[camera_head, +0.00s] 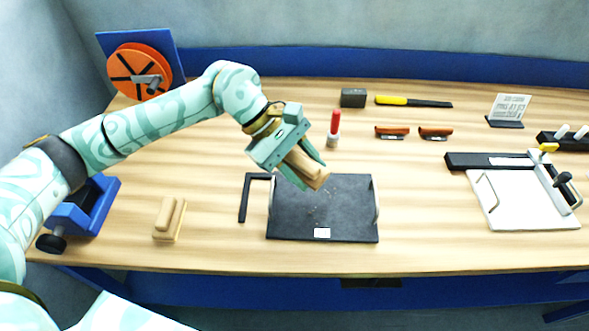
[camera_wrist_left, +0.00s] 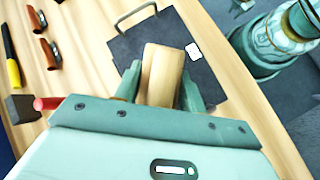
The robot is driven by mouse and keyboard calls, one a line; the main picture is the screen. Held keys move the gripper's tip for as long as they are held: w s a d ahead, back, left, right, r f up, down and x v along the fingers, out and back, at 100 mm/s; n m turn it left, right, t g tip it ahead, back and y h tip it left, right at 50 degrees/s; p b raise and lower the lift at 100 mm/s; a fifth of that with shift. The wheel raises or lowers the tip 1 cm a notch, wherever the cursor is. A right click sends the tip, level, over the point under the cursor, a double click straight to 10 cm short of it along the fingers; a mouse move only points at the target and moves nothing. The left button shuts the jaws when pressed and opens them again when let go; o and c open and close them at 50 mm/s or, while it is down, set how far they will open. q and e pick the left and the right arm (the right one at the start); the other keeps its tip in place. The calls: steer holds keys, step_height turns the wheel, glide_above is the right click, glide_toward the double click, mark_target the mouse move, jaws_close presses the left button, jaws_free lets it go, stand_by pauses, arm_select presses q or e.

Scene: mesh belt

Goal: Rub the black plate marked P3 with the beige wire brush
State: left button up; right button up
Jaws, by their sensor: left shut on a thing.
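The black plate (camera_head: 350,217) lies flat on the wooden bench, with a metal handle at each side. A small white label (camera_head: 322,233) sits at its near edge, its marking too small to read. My left gripper (camera_head: 303,172) is shut on a beige wooden block-shaped brush (camera_head: 314,177), over the plate's far edge. The brush also shows between the fingers in the left wrist view (camera_wrist_left: 162,75), in front of the plate (camera_wrist_left: 132,48). Its bristles are hidden, and I cannot tell whether it touches the plate. Light specks lie on the plate near it. My right gripper is not in view.
A second beige block (camera_head: 168,220) lies left of the plate. A black angle (camera_head: 245,197) lies beside the plate's left edge. A red-capped tube (camera_head: 334,128) stands behind it. A blue vise (camera_head: 85,207) is at left, a white board (camera_head: 520,205) at right. Bench right of the plate is clear.

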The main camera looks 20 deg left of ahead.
mark_target(327, 171)
arm_select(q)
steer(key=shift+w+d+r, duration=0.15)
steer(key=shift+d+r, duration=0.2)
steer(key=shift+d, duration=0.3)
steer(key=shift+w+d+r, duration=0.2)
steer(key=shift+d+r, duration=0.1)
steer(key=shift+d, duration=0.4)
steer(key=shift+w+d+r, duration=0.15)
steer(key=shift+d+r, duration=0.2)
steer(key=shift+d, duration=0.3)
steer(key=shift+s+a+r+p, duration=0.15)
steer(key=shift+a+r+p, duration=0.3)
steer(key=shift+r, duration=0.5)
steer(key=shift+s+a+r+p, duration=0.25)
steer(key=shift+r+p, duration=0.3)
steer(key=shift+r, duration=0.35)
steer(key=shift+s+a+r+p, duration=0.1)
steer(key=shift+a+r+p, duration=0.4)
steer(key=shift+r, duration=0.45)
steer(key=shift+s+a+r+p, duration=0.15)
steer(key=shift+r+p, duration=0.1)
steer(key=shift+r, duration=0.2)
steer(key=shift+a+r+p, duration=0.2)
steer(key=shift+r+p, duration=0.05)
steer(key=shift+r, duration=0.25)
steer(key=shift+s+a+r+p, duration=0.15)
steer(key=shift+r+p, duration=0.1)
steer(key=shift+r, duration=0.2)
steer(key=shift+w, duration=0.1)
